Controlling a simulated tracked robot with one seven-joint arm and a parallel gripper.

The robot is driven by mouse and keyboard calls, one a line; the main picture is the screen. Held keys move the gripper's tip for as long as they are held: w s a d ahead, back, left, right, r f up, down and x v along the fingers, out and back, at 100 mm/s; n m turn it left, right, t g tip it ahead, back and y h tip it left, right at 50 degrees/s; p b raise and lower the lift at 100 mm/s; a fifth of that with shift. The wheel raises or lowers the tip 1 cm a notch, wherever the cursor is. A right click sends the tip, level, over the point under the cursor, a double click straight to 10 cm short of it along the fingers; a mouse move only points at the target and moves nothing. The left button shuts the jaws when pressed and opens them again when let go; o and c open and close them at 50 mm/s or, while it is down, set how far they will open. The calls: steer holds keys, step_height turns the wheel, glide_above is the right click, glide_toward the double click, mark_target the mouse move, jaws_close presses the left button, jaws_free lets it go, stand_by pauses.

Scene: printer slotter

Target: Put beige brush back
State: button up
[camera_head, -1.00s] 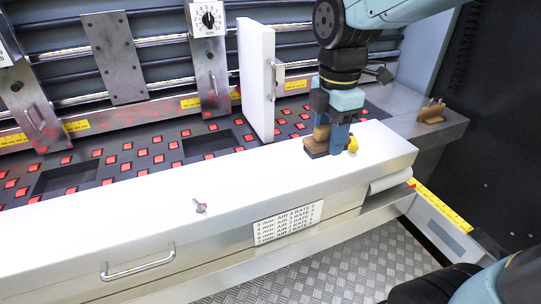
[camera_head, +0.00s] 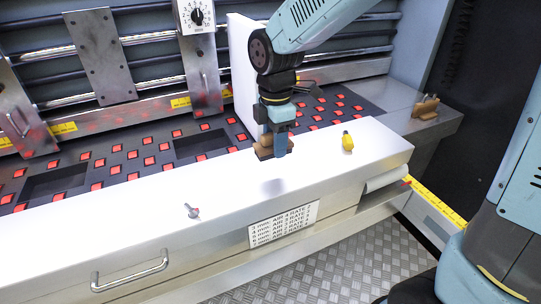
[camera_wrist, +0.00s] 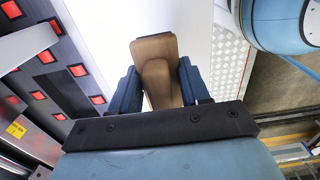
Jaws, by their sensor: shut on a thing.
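A beige-brown brush (camera_head: 264,153) is held in my gripper (camera_head: 276,148) above the long white top of the machine's front beam. A faint shadow lies on the white surface below, so the brush is off it. In the wrist view the brush (camera_wrist: 154,48) sits between the two blue fingers of my gripper (camera_wrist: 160,85), which press on its sides. Its underside is hidden in both views.
A yellow object (camera_head: 347,142) stands on the white top (camera_head: 230,190) to the right of my gripper. A small brown wooden item (camera_head: 425,108) sits on the grey ledge at right. A red-tipped knob (camera_head: 192,211) and a white upright panel (camera_head: 243,75) are nearby.

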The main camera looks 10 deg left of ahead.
mark_target(268, 167)
steer(key=shift+w+a+f, duration=0.25)
steer(key=shift+a+f, duration=0.2)
steer(key=shift+f, duration=0.2)
steer(key=shift+w+a+f, duration=0.25)
steer(key=shift+a+f, duration=0.15)
steer(key=shift+f, duration=1.75)
steer(key=shift+f, duration=0.1)
steer(key=o, duration=1.2)
steer(key=shift+w, duration=0.1)
step_height(268, 167, up, 12)
steer(key=shift+f, duration=0.15)
steer(key=shift+r, duration=0.25)
